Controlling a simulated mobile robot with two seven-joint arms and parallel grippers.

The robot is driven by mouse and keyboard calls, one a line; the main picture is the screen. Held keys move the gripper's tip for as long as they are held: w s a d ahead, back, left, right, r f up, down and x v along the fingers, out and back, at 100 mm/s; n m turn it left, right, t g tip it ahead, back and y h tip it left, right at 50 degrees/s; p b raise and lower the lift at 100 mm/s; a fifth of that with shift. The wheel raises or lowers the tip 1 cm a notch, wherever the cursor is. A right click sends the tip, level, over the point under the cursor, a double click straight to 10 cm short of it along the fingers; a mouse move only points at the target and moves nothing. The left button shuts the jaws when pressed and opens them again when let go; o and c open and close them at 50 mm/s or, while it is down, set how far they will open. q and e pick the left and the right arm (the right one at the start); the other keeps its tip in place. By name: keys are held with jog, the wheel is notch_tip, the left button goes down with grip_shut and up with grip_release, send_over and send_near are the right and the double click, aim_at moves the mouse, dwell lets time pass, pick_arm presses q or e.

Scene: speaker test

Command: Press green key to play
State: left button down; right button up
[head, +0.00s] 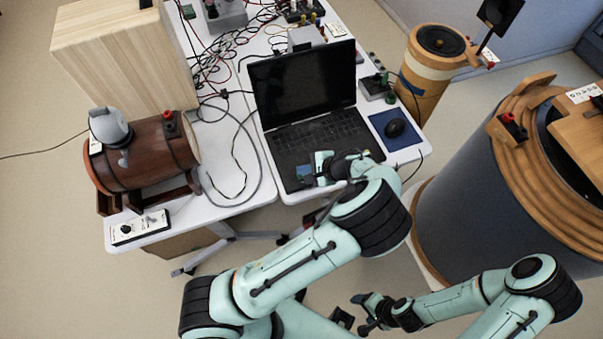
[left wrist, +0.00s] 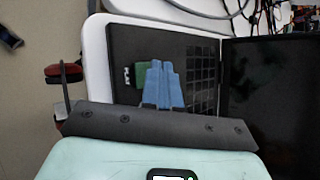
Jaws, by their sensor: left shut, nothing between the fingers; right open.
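The green key (left wrist: 142,72) shows in the left wrist view on the front part of the laptop (left wrist: 118,45), beside a white "PLAY" label (left wrist: 127,76). My left gripper (left wrist: 158,64) is shut and empty, with its blue fingers over the right edge of the key and hiding part of it. I cannot tell whether the fingertips touch it. In the head view the left gripper (head: 304,172) is low over the laptop's front left part, and the key is not clear there. My right gripper (head: 358,312) is open and empty, away from the table at the bottom.
The laptop screen (head: 302,82) stands open behind the keyboard. A mouse (head: 395,128) lies on a blue pad to the right. A wooden barrel (head: 150,155) and a small switch box (head: 140,228) are at left. Large wooden-rimmed drums (head: 465,215) stand at right. Cables clutter the back.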

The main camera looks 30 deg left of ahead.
pick_arm(q)
jog(key=shift+f, duration=0.15)
jog(key=shift+f, duration=0.3)
pick_arm(e)
jog(key=shift+s+f, duration=0.15)
jog(key=shift+f, duration=0.05)
pick_arm(q)
jog(key=shift+f+b, duration=0.3)
pick_arm(e)
jog(key=shift+s+f, duration=0.1)
jog(key=shift+f, duration=0.1)
dwell(0.3)
pick_arm(q)
jog(key=shift+r, duration=0.1)
pick_arm(e)
jog(key=shift+r, duration=0.1)
pick_arm(q)
jog(key=shift+r+p, duration=0.5)
jog(key=shift+r, duration=0.15)
pick_arm(e)
jog(key=shift+w+r, duration=0.45)
jog(key=shift+r, duration=0.05)
